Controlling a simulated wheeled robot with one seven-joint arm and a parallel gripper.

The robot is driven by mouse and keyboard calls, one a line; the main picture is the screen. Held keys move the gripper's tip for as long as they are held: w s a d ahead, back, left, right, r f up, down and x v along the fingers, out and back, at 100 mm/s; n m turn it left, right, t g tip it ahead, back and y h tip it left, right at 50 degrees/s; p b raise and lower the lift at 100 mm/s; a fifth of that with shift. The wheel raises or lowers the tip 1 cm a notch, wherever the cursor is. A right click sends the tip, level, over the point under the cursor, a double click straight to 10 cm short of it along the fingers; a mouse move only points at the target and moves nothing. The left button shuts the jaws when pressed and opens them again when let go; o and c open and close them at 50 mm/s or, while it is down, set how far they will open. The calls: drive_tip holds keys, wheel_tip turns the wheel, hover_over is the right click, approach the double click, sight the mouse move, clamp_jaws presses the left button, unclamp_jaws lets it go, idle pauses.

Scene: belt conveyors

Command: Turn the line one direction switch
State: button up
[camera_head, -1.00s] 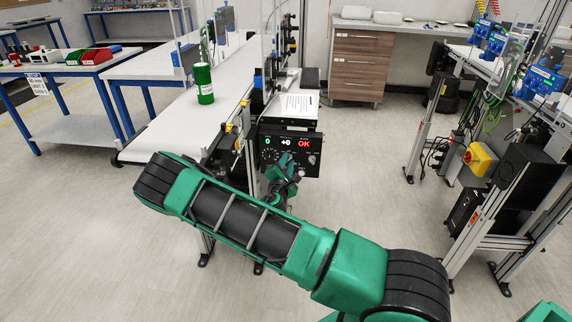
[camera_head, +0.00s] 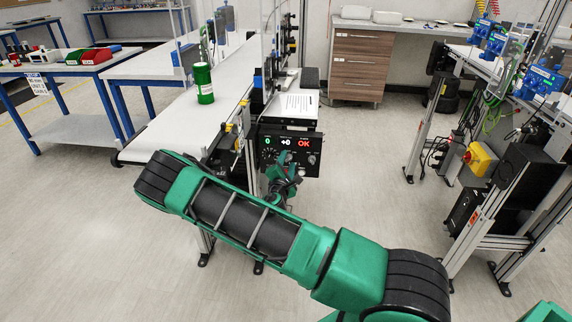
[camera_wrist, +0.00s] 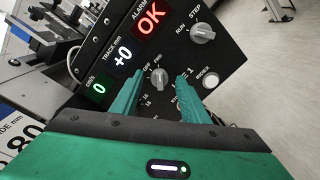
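The line one control panel (camera_head: 270,152) is a black box at the conveyor's near end, with lit displays reading 0, +0 and OK. In the wrist view the direction switch (camera_wrist: 159,78) is a small grey knob beside FWD and OFF markings, below the displays. My gripper (camera_wrist: 157,84) is open and empty, its two green fingers on either side of the knob. I cannot tell whether the fingertips touch it. In the head view my gripper (camera_head: 282,174) is in front of the panel and hides part of it. The fingers hide some panel labels.
On the same panel are a RUN/STEP knob (camera_wrist: 202,34) and a round INDEX button (camera_wrist: 208,80). A green canister (camera_head: 204,84) stands on the white belt (camera_head: 172,128). The floor right of the panel is open up to another stand.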

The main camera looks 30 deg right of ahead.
drive_tip(key=v, duration=1)
drive_tip(key=shift+s+a, duration=0.2)
drive_tip(key=shift+s, duration=0.1)
drive_tip(key=s+d+r+m+g, duration=0.3)
drive_tip(key=s+d+m+g, duration=0.4)
drive_tip(key=s+m, duration=0.15)
drive_tip(key=s+d+r+m+g, duration=0.3)
drive_tip(key=s+d+m+g, duration=0.3)
drive_tip(key=s+d+m, duration=0.25)
drive_tip(key=s+a+r+m+y, duration=0.2)
drive_tip(key=s+a+r+y, duration=0.1)
drive_tip(key=s, duration=0.4)
drive_tip(key=s+a+r+m+y, duration=0.2)
drive_tip(key=s+a+r+y, duration=0.2)
drive_tip(key=s+a+r, duration=0.1)
drive_tip(key=s+a+r+m+y, duration=0.2)
drive_tip(key=s+a+r+y, duration=0.2)
drive_tip(key=s, duration=0.6)
wheel_tip(320, 180, up, 2)
drive_tip(key=shift+r+g, duration=0.1)
drive_tip(key=shift+g, duration=0.2)
